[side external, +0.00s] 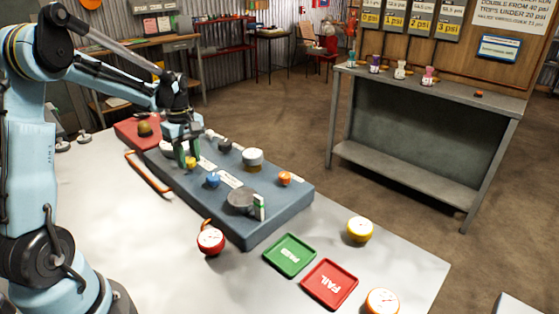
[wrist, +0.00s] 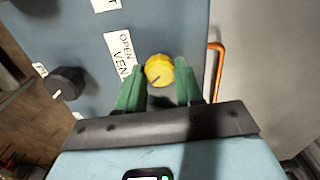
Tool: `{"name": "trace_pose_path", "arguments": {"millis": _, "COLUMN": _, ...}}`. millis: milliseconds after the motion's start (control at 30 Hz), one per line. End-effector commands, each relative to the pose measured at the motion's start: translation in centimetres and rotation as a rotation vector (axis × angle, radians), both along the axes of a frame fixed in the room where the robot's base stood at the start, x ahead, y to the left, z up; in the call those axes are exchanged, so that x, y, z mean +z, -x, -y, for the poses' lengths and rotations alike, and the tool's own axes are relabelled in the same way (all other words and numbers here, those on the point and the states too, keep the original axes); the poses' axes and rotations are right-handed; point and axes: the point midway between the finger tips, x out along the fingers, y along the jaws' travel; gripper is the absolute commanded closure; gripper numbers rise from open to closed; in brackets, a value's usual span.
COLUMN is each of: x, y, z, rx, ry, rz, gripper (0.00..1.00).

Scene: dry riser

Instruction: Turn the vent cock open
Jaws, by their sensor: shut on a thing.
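The vent cock is a small yellow knob (wrist: 159,68) on the blue-grey panel, beside a white label (wrist: 121,52) reading "OPEN" and "VEN", the rest hidden. A dark pointer line on the knob runs towards the lower left in the wrist view. My gripper (wrist: 157,84) has green fingers on either side of the knob and is shut on it. In the side view the yellow knob (side external: 191,163) shows just below my gripper (side external: 186,161), which points down at the panel (side external: 282,205).
A black knob (wrist: 67,83) is left of the vent cock in the wrist view, and an orange handle (wrist: 215,72) is right. The panel also bears a blue knob (side external: 212,180) and an orange knob (side external: 284,178). A red gauge (side external: 210,240) and green PASS tray (side external: 289,255) lie in front.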

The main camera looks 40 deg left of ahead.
Motion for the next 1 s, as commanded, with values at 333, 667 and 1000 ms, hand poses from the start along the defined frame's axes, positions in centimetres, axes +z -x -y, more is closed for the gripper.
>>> {"name": "trace_pose_path", "arguments": {"millis": 333, "x": 0.05, "y": -0.01, "z": -0.02, "rx": -0.297, "ry": 0.0, "rz": 0.0, "gripper": 0.95}}
{"name": "trace_pose_path", "arguments": {"millis": 667, "x": 0.05, "y": -0.02, "z": -0.02, "rx": -0.61, "ry": 0.0, "rz": 0.0, "gripper": 0.95}}
{"name": "trace_pose_path", "arguments": {"millis": 1000, "x": 0.06, "y": -0.04, "z": -0.02, "rx": -0.934, "ry": 0.0, "rz": 0.0, "gripper": 0.95}}
